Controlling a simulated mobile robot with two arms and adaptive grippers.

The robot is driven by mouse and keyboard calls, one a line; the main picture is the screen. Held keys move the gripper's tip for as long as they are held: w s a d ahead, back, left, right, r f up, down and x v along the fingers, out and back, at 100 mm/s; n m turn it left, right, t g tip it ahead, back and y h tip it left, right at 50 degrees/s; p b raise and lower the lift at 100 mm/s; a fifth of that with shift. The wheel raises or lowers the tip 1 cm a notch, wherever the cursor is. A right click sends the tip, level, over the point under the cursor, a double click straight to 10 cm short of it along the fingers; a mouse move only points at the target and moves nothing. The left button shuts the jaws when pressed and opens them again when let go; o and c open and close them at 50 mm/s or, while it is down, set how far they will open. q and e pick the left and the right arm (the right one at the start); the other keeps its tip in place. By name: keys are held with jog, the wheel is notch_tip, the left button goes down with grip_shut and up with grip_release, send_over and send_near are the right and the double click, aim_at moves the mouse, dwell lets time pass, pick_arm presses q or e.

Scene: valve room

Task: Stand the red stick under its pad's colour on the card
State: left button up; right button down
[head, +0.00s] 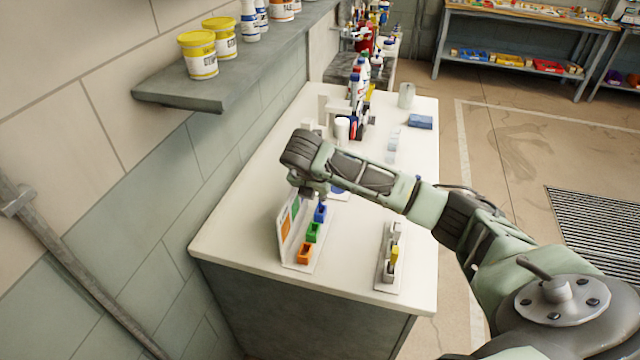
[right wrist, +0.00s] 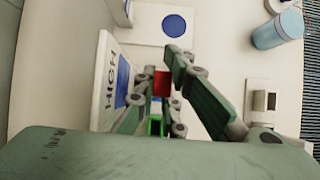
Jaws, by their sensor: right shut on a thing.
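My right gripper (head: 312,192) is over the far end of the upright card (head: 284,232). In the right wrist view, my right gripper (right wrist: 163,74) is shut on the red stick (right wrist: 161,84), of which only a small red part shows between the fingers. The card (right wrist: 108,82) reads "HIGH" beside a blue patch. In the head view, a blue holder (head: 320,212), a green holder (head: 313,232) and an orange holder (head: 304,254) stand in a row along the card. A round blue pad (right wrist: 174,26) lies beyond the gripper. Whether the stick touches a holder is hidden. My left gripper is out of view.
A pale rack (head: 388,272) with a yellow stick (head: 395,254) stands at the right on the white counter (head: 235,232). Bottles (head: 356,95) and a blue block (head: 420,122) are farther back. A shelf (head: 215,97) with tubs overhangs the left.

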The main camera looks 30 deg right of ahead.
jog(key=shift+b, duration=0.4)
dwell(0.4)
dwell(0.4)
jog(key=shift+f+b, duration=0.15)
jog(key=shift+b, duration=0.3)
dwell(0.5)
jog(key=shift+f+b, duration=0.7)
jog(key=shift+b, duration=0.05)
jog(key=shift+s+f+b, duration=0.1)
jog(key=shift+f+b, duration=0.2)
